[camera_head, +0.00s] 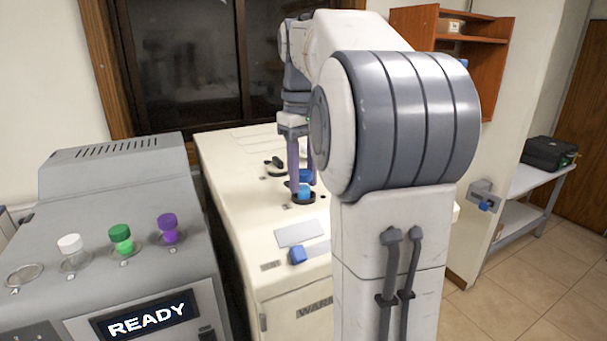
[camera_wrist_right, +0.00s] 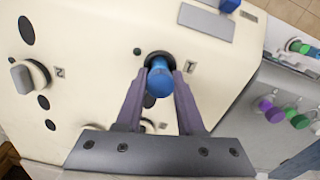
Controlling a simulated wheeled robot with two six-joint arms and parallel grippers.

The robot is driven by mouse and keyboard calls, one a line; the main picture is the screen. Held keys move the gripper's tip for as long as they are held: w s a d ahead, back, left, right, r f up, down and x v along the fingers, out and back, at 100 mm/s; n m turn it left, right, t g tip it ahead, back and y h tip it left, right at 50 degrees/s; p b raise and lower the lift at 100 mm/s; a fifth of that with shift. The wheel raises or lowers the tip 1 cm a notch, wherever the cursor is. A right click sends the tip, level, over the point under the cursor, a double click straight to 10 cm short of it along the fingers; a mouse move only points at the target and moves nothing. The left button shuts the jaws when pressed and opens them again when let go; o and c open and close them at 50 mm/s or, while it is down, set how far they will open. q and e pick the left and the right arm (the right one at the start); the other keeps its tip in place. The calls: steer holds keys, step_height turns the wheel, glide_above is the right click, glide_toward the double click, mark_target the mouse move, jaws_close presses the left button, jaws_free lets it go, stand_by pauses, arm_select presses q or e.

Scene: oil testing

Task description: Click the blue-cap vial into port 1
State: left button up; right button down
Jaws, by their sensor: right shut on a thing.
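The blue-cap vial (camera_head: 304,190) is between the fingers of my right gripper (camera_head: 301,178), over the cream machine's top. My right gripper (camera_wrist_right: 159,100) is shut on the blue cap (camera_wrist_right: 160,78), which also shows in the right wrist view. The vial's lower end is at the black ring of port 1 (camera_wrist_right: 158,56), beside the label 1. The cap hides most of the opening, so I cannot tell how deep the vial sits. My left gripper is not in view.
A grey console (camera_head: 110,225) with a READY screen (camera_head: 147,318) stands at the left. It holds white-cap (camera_head: 70,244), green-cap (camera_head: 121,237) and purple-cap (camera_head: 168,228) vials, and one empty holder (camera_head: 25,274). A knob (camera_wrist_right: 28,76) stands on the cream machine (camera_wrist_right: 95,40).

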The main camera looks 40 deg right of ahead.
steer(key=shift+f+b, duration=0.3)
steer(key=shift+f, duration=0.2)
stand_by(0.8)
steer(key=shift+c, duration=2.2)
jaws_free()
step_height(320, 180, up, 10)
steer(key=shift+r+p, duration=0.25)
steer(key=shift+p, duration=0.65)
